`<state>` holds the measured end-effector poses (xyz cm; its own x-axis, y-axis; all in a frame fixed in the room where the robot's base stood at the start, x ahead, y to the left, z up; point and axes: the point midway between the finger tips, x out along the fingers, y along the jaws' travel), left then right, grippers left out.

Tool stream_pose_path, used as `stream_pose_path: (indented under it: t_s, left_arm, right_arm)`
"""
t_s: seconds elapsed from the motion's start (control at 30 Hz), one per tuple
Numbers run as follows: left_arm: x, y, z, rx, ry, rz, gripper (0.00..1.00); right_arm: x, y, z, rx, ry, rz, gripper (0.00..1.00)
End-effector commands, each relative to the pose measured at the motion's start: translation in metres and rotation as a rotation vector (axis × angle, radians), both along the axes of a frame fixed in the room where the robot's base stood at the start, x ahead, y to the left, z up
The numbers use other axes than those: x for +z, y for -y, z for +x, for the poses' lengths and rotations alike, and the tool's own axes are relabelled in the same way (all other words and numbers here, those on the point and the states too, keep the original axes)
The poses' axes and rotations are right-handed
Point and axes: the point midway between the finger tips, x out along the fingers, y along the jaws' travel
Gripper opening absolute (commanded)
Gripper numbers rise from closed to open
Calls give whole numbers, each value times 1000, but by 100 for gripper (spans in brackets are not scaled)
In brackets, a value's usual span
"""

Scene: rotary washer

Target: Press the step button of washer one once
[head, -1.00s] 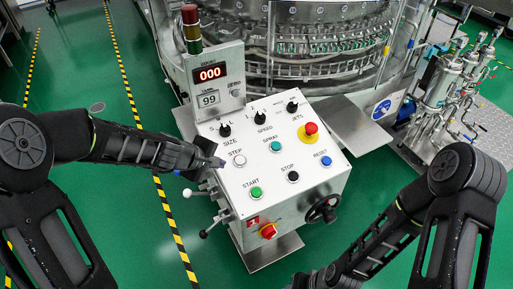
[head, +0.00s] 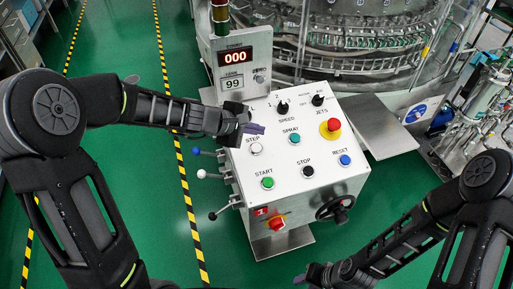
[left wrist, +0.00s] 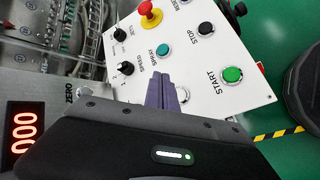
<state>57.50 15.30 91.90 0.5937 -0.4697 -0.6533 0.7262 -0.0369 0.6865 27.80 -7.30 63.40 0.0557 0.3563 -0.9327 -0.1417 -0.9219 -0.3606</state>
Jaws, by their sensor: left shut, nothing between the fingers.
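The washer's control panel (head: 325,165) stands in the middle of the head view with its face up. The white step button (head: 256,148) is on its left side, above the green start button (head: 267,183). My left gripper (head: 258,128) is shut and empty. Its tips are over the panel just above the step button in the picture, apart from it as far as I can tell. In the left wrist view the shut fingers (left wrist: 161,88) point at the panel, and a pale round part beside them is mostly hidden. My right gripper (head: 305,276) is low, in front of the panel; its jaws are unclear.
Neighbouring controls are the teal spray button (head: 294,138), black stop button (head: 307,171), blue reset button (head: 345,160) and red emergency knob (head: 331,127). Displays read 000 (head: 235,57) and 99 (head: 233,82). Levers (head: 205,174) stick out on the left side.

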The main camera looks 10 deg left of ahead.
Motion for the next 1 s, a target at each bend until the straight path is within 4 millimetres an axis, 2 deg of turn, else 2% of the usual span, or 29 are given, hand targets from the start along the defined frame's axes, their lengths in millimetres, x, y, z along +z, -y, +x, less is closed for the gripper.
stream_pose_path:
  t_s: [0.5, 0.7, 1.0]
  left_arm:
    - [-67, -9, 14, 1, 0, 0, 0]
    - [-77, -11, 17, 1, 0, 1, 0]
    - [-77, -11, 17, 0, -1, 0, 0]
  right_arm:
    - [-49, 0, 1, -1, 4, 0, 36]
    - [-59, 0, 1, -1, 5, 0, 36]
    - [-58, 0, 1, -1, 5, 0, 36]
